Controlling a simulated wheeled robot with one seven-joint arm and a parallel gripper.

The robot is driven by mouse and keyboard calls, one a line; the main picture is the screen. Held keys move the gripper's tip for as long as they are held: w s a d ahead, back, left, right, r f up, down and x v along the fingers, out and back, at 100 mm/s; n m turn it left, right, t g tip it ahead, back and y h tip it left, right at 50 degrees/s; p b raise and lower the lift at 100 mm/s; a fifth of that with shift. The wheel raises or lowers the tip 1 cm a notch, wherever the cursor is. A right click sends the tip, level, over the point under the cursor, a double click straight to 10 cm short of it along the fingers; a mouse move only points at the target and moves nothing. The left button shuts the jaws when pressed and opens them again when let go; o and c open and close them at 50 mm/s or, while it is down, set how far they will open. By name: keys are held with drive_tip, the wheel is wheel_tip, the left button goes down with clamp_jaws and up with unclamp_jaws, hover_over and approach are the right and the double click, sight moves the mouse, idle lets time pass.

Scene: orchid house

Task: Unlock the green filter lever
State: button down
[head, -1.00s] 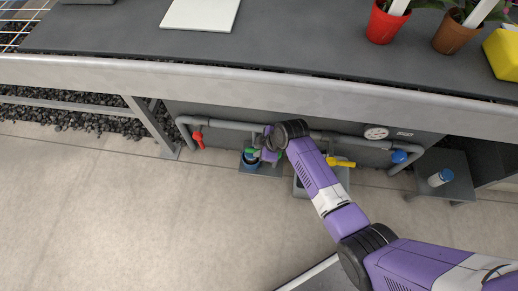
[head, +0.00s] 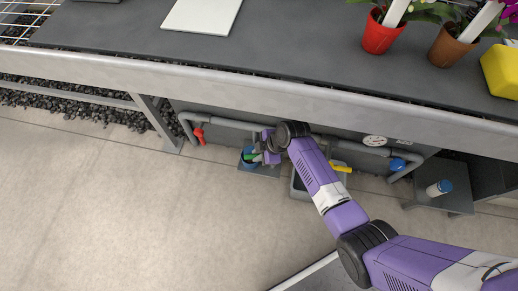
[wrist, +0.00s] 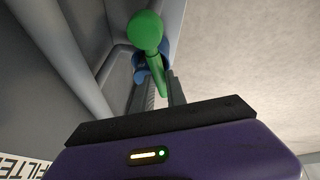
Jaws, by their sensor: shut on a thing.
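The green filter lever (wrist: 157,75) shows in the wrist view, running down from a round green knob between my gripper's two fingers. My gripper (wrist: 159,92) is shut on the lever. In the head view my gripper (head: 262,157) is low under the bench at the pipe, with a bit of the green lever (head: 248,157) at its left side. A blue filter part (wrist: 139,68) is behind the lever in the wrist view. Most of the filter body is hidden by my gripper and arm in the head view.
A grey pipe (head: 232,124) runs under the bench (head: 130,88). On it are a red valve handle (head: 200,136), a yellow handle (head: 341,168), a gauge (head: 374,141) and a blue valve (head: 397,164). A bottle (head: 439,187) stands on a low table to the right.

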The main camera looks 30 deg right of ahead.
drive_tip(key=s+d+n+g+y, duration=0.1)
drive_tip(key=s+n+g, duration=0.3)
drive_tip(key=n, duration=0.8)
drive_tip(key=shift+s+d+n+g+b, duration=0.3)
drive_tip(key=shift+s+g+b, duration=0.15)
drive_tip(key=shift+s, duration=0.8)
drive_tip(key=shift+s+d, duration=0.1)
drive_tip(key=c, duration=1.3)
unclamp_jaws()
drive_tip(key=shift+c, duration=0.2)
drive_tip(key=p+v, duration=0.3)
drive_tip(key=v, duration=0.4)
drive_tip(key=shift+d+r, duration=0.25)
drive_tip(key=shift+r, duration=0.1)
